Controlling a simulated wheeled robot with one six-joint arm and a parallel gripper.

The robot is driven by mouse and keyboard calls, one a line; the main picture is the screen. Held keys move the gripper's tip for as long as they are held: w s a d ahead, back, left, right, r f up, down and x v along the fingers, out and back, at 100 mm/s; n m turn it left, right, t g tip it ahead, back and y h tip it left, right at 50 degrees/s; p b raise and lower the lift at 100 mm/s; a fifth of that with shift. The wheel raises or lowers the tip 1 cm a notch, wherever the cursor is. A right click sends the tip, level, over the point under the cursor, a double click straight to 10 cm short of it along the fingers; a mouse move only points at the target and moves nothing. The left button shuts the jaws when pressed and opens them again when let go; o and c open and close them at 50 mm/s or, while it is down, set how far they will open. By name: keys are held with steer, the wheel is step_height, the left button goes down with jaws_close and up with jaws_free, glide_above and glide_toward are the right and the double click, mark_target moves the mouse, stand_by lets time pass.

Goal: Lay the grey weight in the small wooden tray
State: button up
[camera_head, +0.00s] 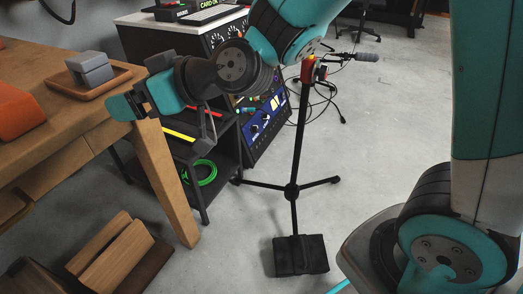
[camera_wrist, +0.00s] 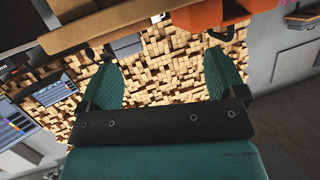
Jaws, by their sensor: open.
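The grey weight (camera_head: 91,68), a stepped block, rests in the small wooden tray (camera_head: 118,76) on the wooden table. My gripper (camera_head: 127,106) is at the table's right corner, to the right of and below the tray in the head view, apart from the weight. In the wrist view my gripper (camera_wrist: 162,75) shows two teal fingers spread wide with nothing between them. I cannot make out the weight or the tray for sure in the wrist view.
The wooden table (camera_head: 55,130) carries an orange object (camera_head: 18,112) at the left. A black cart (camera_head: 205,165) and a stand (camera_head: 291,190) are to the right. Wooden boards (camera_head: 110,250) lie below.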

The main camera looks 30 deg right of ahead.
steer(key=s+d+f+m+g+h, duration=0.1)
steer(key=s+d+g+h, duration=0.2)
steer(key=s, duration=0.7)
steer(key=s+d+f+g+h, duration=0.1)
steer(key=s+d+g+h, duration=0.3)
steer(key=s+d+g, duration=0.2)
steer(key=s+d, duration=0.2)
steer(key=s, duration=0.2)
steer(key=shift+s+d+f+m, duration=0.2)
steer(key=shift+d+f+m, duration=0.1)
steer(key=shift+f+m, duration=0.1)
